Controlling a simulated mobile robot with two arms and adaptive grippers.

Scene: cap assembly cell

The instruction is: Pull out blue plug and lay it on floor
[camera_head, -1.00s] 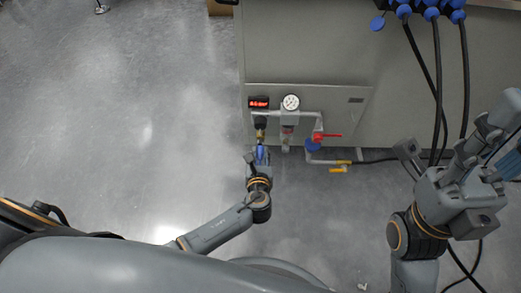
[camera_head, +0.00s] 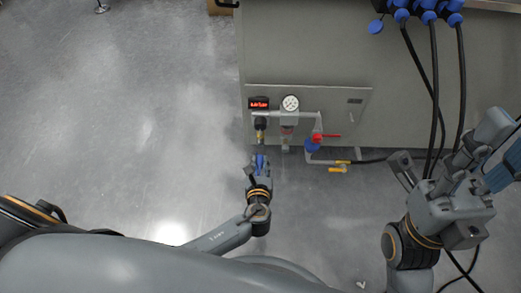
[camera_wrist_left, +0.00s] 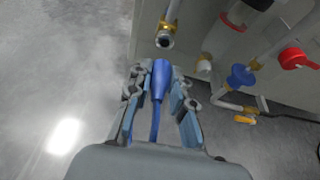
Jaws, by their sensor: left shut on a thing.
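The blue plug (camera_wrist_left: 160,80) is between the fingers of my left gripper (camera_wrist_left: 160,75), which is shut on it. In the left wrist view its tip points up toward a brass socket (camera_wrist_left: 166,36), with a gap between them. A blue cable runs back from the plug under the gripper body. In the head view the left gripper (camera_head: 258,163) and the blue plug (camera_head: 260,162) are just below the socket (camera_head: 260,136), above the grey floor (camera_head: 130,130). My right gripper (camera_head: 440,185) is at the right, and its fingertips are not clear.
A grey cabinet (camera_head: 350,60) carries a red digital display (camera_head: 259,103), a round gauge (camera_head: 290,103) and pipes with a red-handled valve (camera_head: 327,136) and a yellow-handled valve (camera_head: 338,169). Black cables (camera_head: 434,100) hang at right. The floor at left is clear.

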